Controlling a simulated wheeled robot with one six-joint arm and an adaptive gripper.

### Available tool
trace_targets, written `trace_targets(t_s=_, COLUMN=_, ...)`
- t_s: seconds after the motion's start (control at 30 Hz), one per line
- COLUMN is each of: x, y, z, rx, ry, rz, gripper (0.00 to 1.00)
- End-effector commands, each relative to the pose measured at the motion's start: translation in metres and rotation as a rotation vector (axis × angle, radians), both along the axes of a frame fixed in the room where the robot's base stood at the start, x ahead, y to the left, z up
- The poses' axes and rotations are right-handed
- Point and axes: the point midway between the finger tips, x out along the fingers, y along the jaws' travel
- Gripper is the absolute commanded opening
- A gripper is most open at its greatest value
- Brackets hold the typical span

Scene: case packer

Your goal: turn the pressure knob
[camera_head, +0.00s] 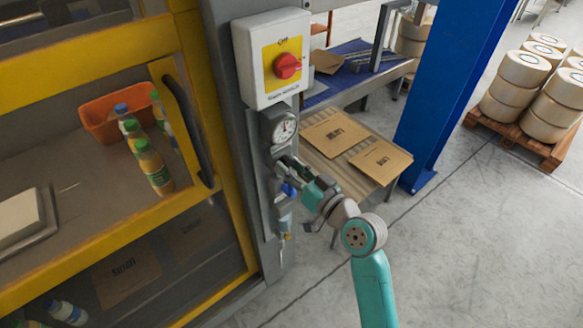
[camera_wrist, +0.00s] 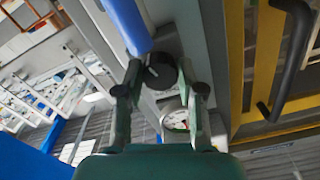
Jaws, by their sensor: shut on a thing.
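The pressure knob (camera_wrist: 160,71) is a round black knob with a pale mark on its face. In the wrist view it sits between the two fingertips of my gripper (camera_wrist: 160,78), which is shut on it. In the head view my gripper (camera_head: 283,163) reaches the grey post from the right, just below the round pressure gauge (camera_head: 284,128), and the knob cannot be made out there. The gauge (camera_wrist: 176,117) also shows between the fingers in the wrist view. Its reading is too small to tell.
A blue part (camera_head: 288,190) is close below my gripper. The yellow door frame with a black handle (camera_head: 187,130) stands left. A conveyor with flat cartons (camera_head: 335,133) lies behind, right.

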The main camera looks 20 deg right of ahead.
Motion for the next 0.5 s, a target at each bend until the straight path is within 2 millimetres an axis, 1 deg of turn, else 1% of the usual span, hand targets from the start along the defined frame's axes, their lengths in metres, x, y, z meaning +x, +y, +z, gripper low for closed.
trace_targets(t_s=0.13, x=0.0000, y=-0.0002, z=-0.0002, rx=0.040, ry=0.013, rz=-0.001, gripper=0.03)
trace_targets(t_s=0.4, x=0.0000, y=-0.0002, z=-0.0002, rx=0.041, ry=0.014, rz=-0.001, gripper=0.03)
trace_targets(t_s=0.43, x=0.0000, y=-0.0002, z=-0.0002, rx=0.041, ry=0.014, rz=-0.001, gripper=0.43)
trace_targets(t_s=0.47, x=0.0000, y=-0.0003, z=-0.0002, rx=0.041, ry=0.014, rz=-0.001, gripper=0.51)
trace_targets(t_s=0.5, x=0.0000, y=-0.0002, z=-0.0002, rx=0.041, ry=0.014, rz=-0.001, gripper=0.61)
